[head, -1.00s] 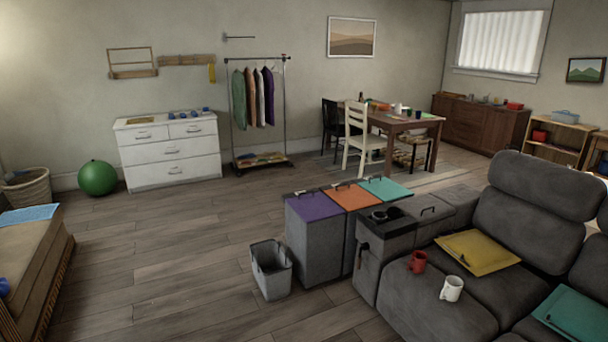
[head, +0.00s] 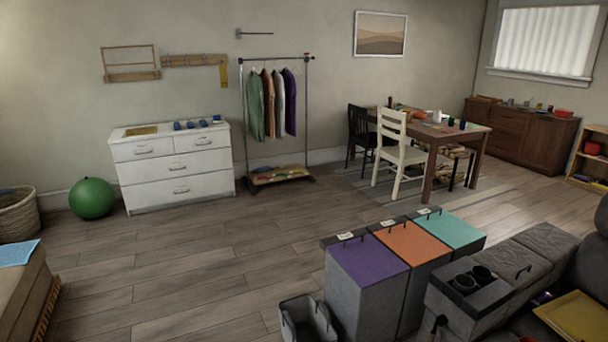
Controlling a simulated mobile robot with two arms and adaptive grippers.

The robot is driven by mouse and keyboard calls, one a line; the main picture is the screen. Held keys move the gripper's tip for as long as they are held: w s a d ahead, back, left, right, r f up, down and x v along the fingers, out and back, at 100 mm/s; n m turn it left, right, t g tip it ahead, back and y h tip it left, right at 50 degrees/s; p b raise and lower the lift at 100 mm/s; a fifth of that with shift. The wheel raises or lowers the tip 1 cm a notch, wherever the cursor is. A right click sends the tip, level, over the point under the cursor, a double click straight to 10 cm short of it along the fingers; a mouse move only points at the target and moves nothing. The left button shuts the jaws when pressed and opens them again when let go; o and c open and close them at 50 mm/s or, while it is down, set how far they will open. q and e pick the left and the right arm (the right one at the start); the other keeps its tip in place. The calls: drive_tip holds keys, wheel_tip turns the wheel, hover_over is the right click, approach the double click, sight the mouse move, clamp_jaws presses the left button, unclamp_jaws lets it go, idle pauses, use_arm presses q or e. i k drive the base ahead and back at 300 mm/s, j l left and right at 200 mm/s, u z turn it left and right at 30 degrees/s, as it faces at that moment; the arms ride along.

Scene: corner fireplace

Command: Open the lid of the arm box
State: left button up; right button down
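The grey sofa arm (head: 478,310) at lower right looks like the arm box. Its top has a dark cup-holder panel (head: 447,283) with two round holders at the near end. Behind it is a grey padded lid (head: 510,262) with a dark handle (head: 523,272), lying flat and shut. Another grey padded section (head: 548,240) continues towards the sofa back. A dark lever-like piece hangs at the front of the arm, partly cut off by the lower edge. Neither of my grippers is in view.
Left of the arm stand bins with purple (head: 368,259), orange (head: 411,243) and teal (head: 449,229) lids, all shut. An open grey bin (head: 308,320) is beside them. The wood floor (head: 200,265) is open to the left.

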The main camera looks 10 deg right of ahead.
sight(518, 266)
drive_tip(key=i+l+z, duration=0.1)
drive_tip(key=i+z, duration=0.25)
drive_tip(key=z, duration=0.15)
drive_tip(key=i+j+z, duration=0.1)
drive_tip(key=i+z, duration=0.4)
drive_tip(key=i+j+z, duration=0.15)
drive_tip(key=z, duration=0.35)
drive_tip(key=i+j, duration=0.05)
drive_tip(key=i, duration=0.05)
